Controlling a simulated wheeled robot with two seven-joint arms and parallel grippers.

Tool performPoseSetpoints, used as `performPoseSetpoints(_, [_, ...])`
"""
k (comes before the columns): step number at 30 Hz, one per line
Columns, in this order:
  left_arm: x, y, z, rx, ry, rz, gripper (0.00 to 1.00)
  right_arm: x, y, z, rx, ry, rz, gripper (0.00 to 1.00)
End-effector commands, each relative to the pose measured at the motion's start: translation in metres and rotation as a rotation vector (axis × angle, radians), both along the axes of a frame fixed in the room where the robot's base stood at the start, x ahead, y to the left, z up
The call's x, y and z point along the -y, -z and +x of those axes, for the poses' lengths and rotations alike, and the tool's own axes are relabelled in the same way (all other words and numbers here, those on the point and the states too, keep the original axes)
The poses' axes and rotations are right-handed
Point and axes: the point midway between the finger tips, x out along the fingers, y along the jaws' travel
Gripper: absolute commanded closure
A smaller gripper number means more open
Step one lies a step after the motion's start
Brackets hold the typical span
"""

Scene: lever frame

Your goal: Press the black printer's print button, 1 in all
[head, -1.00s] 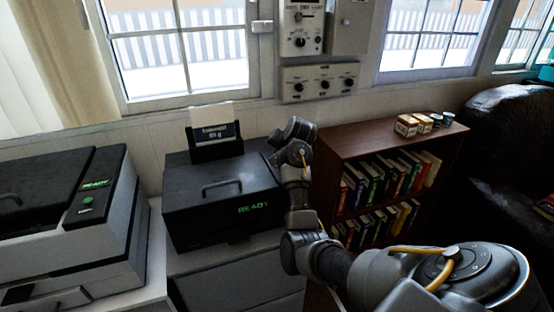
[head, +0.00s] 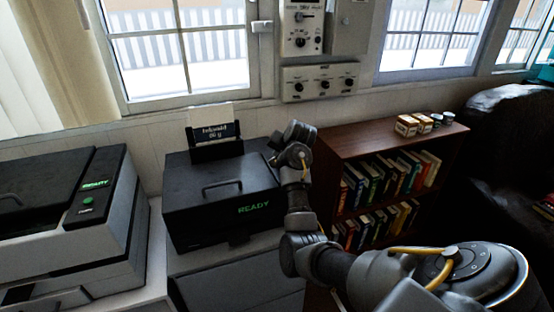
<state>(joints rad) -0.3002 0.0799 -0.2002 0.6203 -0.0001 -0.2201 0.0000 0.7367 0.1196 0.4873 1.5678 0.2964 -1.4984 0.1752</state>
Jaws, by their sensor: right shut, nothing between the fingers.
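The black printer (head: 195,205) stands in the middle, with green READY lettering on its front and a handle on its lid. A labelled paper sheet stands in its rear feeder (head: 214,140). I cannot make out its print button; my right arm covers the printer's right edge. My right gripper (head: 273,158) is shut and empty, over the right end of the printer's top. Whether it touches the printer I cannot tell. My left gripper is not in view.
A second machine (head: 112,225) with a READY display and a green button stands at the left. A brown bookshelf (head: 335,145) with small boxes on top stands close to the right of my arm. Wall control panels (head: 320,83) hang behind, between windows.

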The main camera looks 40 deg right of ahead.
Motion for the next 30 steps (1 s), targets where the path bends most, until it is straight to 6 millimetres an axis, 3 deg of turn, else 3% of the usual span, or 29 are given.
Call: performPoseSetpoints(30, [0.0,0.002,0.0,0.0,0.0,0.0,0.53,-0.0003,0.0097,-0.0001,-0.002,-0.001,0.001,1.0])
